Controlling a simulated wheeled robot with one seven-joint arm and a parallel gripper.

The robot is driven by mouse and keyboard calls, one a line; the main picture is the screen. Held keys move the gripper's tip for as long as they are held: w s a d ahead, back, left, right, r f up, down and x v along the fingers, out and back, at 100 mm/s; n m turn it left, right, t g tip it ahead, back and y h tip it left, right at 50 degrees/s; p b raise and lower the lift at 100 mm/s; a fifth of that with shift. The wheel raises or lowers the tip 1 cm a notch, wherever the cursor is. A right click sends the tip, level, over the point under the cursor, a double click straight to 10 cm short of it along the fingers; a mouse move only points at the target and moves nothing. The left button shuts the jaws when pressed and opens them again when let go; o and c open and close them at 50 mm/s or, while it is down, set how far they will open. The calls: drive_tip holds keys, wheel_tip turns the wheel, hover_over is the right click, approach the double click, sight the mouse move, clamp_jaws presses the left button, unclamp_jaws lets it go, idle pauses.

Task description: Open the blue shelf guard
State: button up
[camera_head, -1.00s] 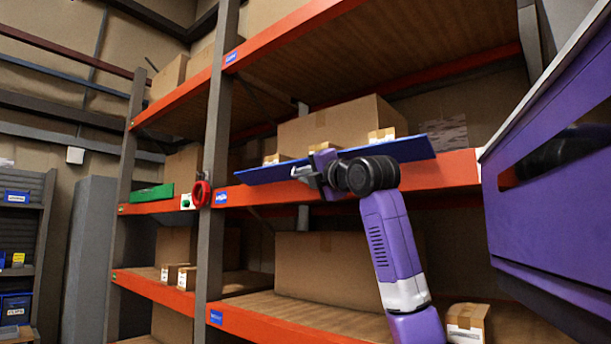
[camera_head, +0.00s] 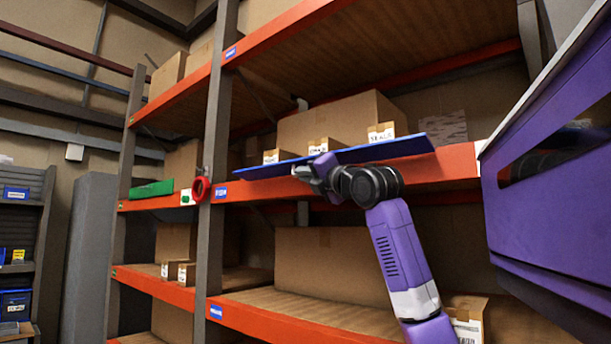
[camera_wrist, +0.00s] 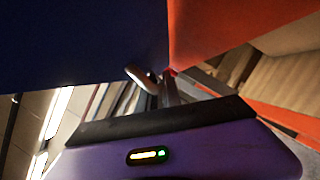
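The blue shelf guard (camera_head: 385,151) is a long flat panel along the front of the middle shelf, tilted outward over the orange beam, with small boxes visible behind its upper edge. It also fills the upper left of the wrist view (camera_wrist: 80,40) as a dark blue surface. My gripper (camera_head: 306,174) is at the guard's lower front side, left of its middle. In the wrist view my gripper's fingertips (camera_wrist: 155,85) are close to each other by the guard's lower edge. I cannot tell whether they touch or grip it.
The orange shelf beam (camera_head: 455,163) runs just behind and below the guard. A large cardboard box (camera_head: 350,118) and several small ones stand on that shelf. A grey upright (camera_head: 212,150) stands to the left, with a green guard (camera_head: 152,189) beyond it. A purple panel (camera_head: 550,210) fills the right.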

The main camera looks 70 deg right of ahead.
drive_tip(key=shift+o, duration=0.8)
drive_tip(key=shift+s+a, duration=0.1)
drive_tip(key=shift+s, duration=0.05)
drive_tip(key=b+v, duration=0.2)
drive_tip(key=v, duration=0.5)
drive_tip(key=shift+s+a, duration=0.15)
drive_tip(key=shift+s, duration=0.1)
drive_tip(key=shift+f, duration=0.1)
drive_tip(key=b+v, duration=0.4)
drive_tip(key=v, duration=0.5)
drive_tip(key=shift+d+f, duration=0.2)
drive_tip(key=shift+f, duration=0.05)
